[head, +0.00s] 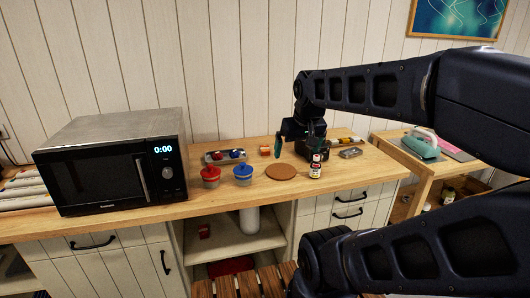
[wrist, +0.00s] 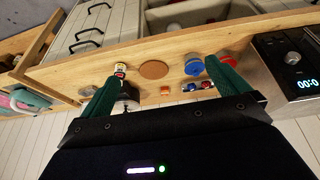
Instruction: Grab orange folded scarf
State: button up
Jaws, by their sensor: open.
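A small orange folded item (head: 265,150), which looks like the orange scarf, lies on the wooden counter near the back wall. It also shows in the wrist view (wrist: 165,90), between my fingers in the picture but apart from them. My gripper (head: 297,148) hangs over the back of the counter, to the right of the orange item. Its green fingers are wide apart in the wrist view (wrist: 162,72), with nothing between them held.
A microwave (head: 112,165) fills the left counter. An iron (head: 421,145) is far right.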

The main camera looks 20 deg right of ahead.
jog(key=w+r+n+g+h, duration=0.1)
jog(key=w+r+n, duration=0.1)
jog(key=w, duration=0.5)
jog(key=w+r+n+g, duration=0.1)
jog(key=w+r+n, duration=0.15)
jog(key=w, duration=0.45)
jog(key=n+g+h, duration=0.3)
jog(key=n+h, duration=0.1)
jog(key=n, duration=0.8)
send_over(264, 148)
jog(key=a, duration=0.4)
notch_tip(264, 148, down, 23)
jog(key=shift+m, duration=0.25)
jog(key=x, duration=1)
jog(key=shift+a+f, duration=0.1)
jog(key=shift+f, duration=0.35)
jog(key=shift+y, duration=0.3)
jog(key=c, duration=0.9)
